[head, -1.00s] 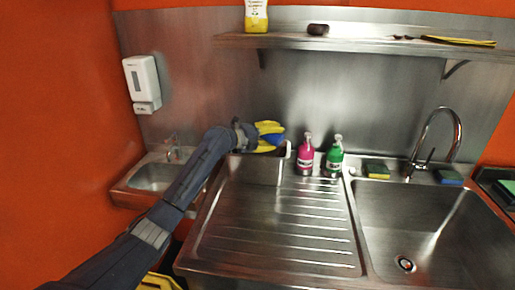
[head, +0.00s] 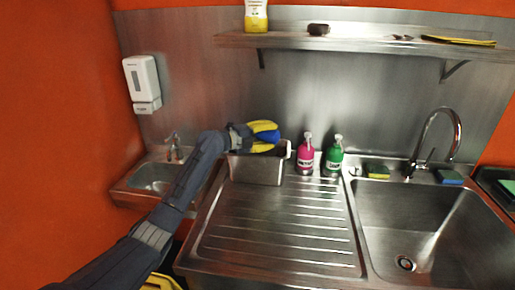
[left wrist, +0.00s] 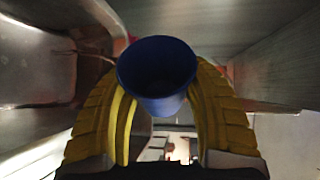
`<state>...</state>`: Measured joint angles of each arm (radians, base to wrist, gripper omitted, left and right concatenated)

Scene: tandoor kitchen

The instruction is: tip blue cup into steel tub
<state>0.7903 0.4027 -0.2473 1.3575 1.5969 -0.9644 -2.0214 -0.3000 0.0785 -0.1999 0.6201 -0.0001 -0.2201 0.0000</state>
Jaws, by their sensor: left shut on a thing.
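My left gripper (head: 262,137) is shut on the blue cup (head: 268,136), with one yellow finger above it and one below in the head view. The steel tub (head: 256,169) stands at the back left of the drainboard, and the cup is over its rear part. In the left wrist view the cup (left wrist: 155,98) sits between the two yellow fingers (left wrist: 160,110). Its round mouth and dark inside show there; I cannot tell if anything is in it. The tub's inside is mostly hidden by the gripper. My right gripper is not in view.
A pink bottle (head: 305,158) and a green bottle (head: 334,159) stand just right of the tub. Sponges (head: 377,172) and a tap (head: 437,135) are by the big sink (head: 430,225). A steel shelf (head: 350,42) runs above. The ribbed drainboard (head: 280,230) is clear.

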